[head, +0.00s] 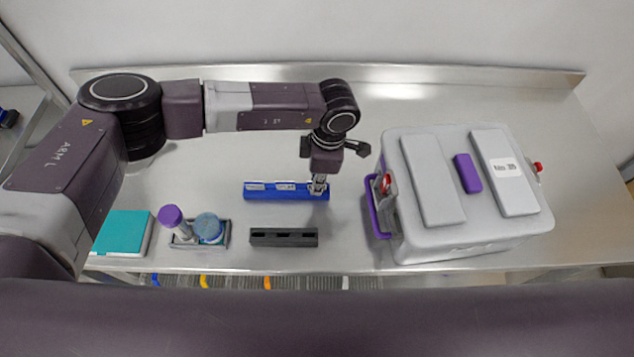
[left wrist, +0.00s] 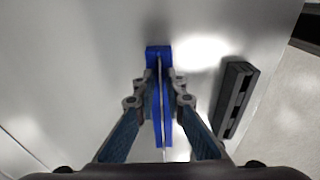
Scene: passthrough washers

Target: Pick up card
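A long blue holder (head: 286,197) lies on the metal table, with pale grey cards (head: 256,187) standing in its top slot. My left gripper (head: 319,187) points down over the right end of the holder. In the left wrist view, its fingertips (left wrist: 161,80) stand on either side of the holder's middle line, with a narrow gap between them. A thin pale edge (left wrist: 160,115), seemingly a card on edge, runs through that gap. The fingers look apart from it, though contact is hard to judge. My right gripper is not in view.
A dark slotted block (head: 284,237) lies in front of the holder; it also shows in the left wrist view (left wrist: 234,98). A grey tray (head: 185,242) with a purple-capped tube and a blue-lidded jar (head: 208,228), a teal box (head: 122,231) and a large grey machine (head: 470,235) stand around.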

